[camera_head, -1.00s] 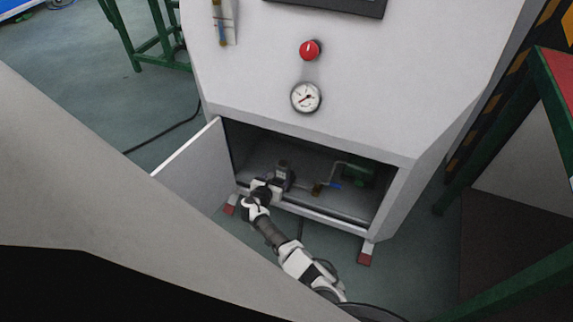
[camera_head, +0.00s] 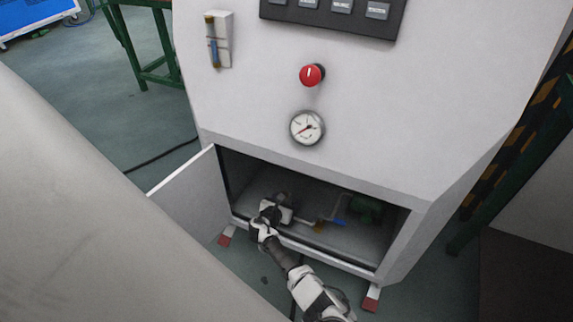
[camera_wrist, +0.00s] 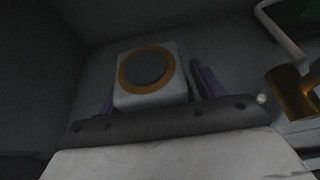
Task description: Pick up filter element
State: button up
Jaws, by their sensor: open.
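A pale block with an orange ring and a grey round centre (camera_wrist: 148,72), apparently the filter element, fills the middle of the wrist view. My gripper (camera_wrist: 155,88) is open, with one dark finger to each side of the block; whether they touch it I cannot tell. In the head view my gripper (camera_head: 274,211) reaches over the sill into the low cabinet opening. Only a small grey part (camera_head: 281,197) shows just beyond it there, and the rest is hidden by the gripper.
The cabinet door (camera_head: 190,187) stands open at the left. Inside, right of my gripper, are a brass fitting (camera_wrist: 291,92), a pipe with a blue handle (camera_head: 339,222) and a green part (camera_head: 367,209). The opening's right edge (camera_head: 401,240) and sill bound the space.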

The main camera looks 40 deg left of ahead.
jog(key=shift+s+r, duration=0.1)
jog(key=shift+c, duration=0.5)
jog(key=c, duration=1)
jog(key=shift+r, duration=0.1)
